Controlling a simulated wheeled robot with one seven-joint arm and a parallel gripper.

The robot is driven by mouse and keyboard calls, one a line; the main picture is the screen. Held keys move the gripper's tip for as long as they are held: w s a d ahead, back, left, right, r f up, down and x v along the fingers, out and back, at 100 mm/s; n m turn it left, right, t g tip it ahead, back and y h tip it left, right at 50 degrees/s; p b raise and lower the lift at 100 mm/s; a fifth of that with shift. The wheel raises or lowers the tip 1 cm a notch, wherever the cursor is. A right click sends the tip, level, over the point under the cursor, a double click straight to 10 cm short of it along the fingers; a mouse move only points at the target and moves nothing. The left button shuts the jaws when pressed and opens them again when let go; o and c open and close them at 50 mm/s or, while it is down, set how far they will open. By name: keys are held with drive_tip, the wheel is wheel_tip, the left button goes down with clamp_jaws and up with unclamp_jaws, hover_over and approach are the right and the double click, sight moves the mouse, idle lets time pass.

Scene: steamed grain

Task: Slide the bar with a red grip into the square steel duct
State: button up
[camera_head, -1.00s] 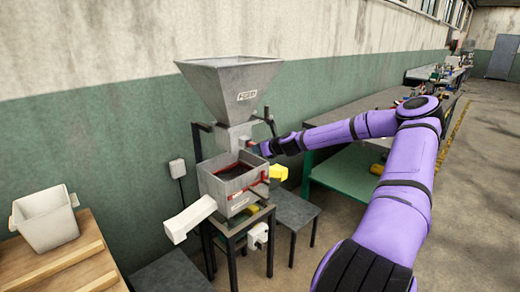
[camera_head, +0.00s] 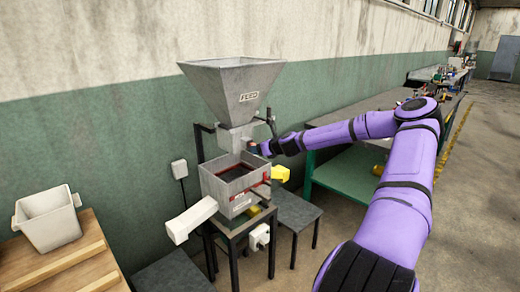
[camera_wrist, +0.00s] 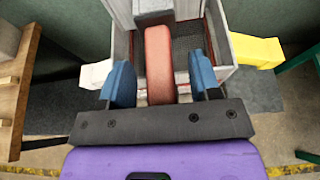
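A square steel duct (camera_head: 236,138) sits under the grey hopper marked FEED. The bar's red grip (camera_wrist: 158,65) shows large between my blue fingers in the wrist view, with a dark grey block (camera_wrist: 153,12) at its far end. The rest of the bar is hidden, so I cannot tell how far it sits in the duct. My gripper (camera_wrist: 161,82) is open, one finger on each side of the grip, with gaps visible on both sides. In the head view my gripper (camera_head: 262,147) is close to the duct's right side.
An open grey box (camera_head: 236,190) with red rails stands below the duct on a stand. A white chute (camera_head: 190,220) juts left and a yellow part (camera_head: 280,173) juts right. A white bin (camera_head: 47,218) is on a wooden table. A workbench (camera_head: 350,125) stands behind my arm.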

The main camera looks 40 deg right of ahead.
drive_tip(key=shift+s, duration=0.1)
drive_tip(key=a+v, duration=0.1)
drive_tip(key=v, duration=0.9)
drive_tip(key=shift+s+d+r, duration=0.2)
drive_tip(key=shift+s+d, duration=0.05)
drive_tip(key=shift+d, duration=0.25)
drive_tip(key=s+a+n+g+y, duration=0.15)
drive_tip(key=a+n+g, duration=0.25)
drive_tip(key=a+n, duration=0.6)
drive_tip(key=s+a+n+g+h, duration=0.1)
drive_tip(key=s+a+n+g, duration=0.25)
drive_tip(key=a+n, duration=0.7)
drive_tip(key=s+a+r+n+g+h, duration=0.25)
drive_tip(key=s+a+r+n, duration=0.55)
drive_tip(key=s+a+r, duration=0.55)
drive_tip(key=s+r+n, duration=0.3)
drive_tip(key=s+r, duration=0.1)
drive_tip(key=s, duration=0.3)
drive_tip(key=s+r+n+t, duration=0.1)
drive_tip(key=s+r+n, duration=0.2)
drive_tip(key=s+r, duration=0.2)
drive_tip(key=s, duration=0.3)
drive_tip(key=shift+s+a+t+y, duration=0.25)
drive_tip(key=shift+t+y, duration=0.05)
drive_tip(key=shift+y, duration=0.1)
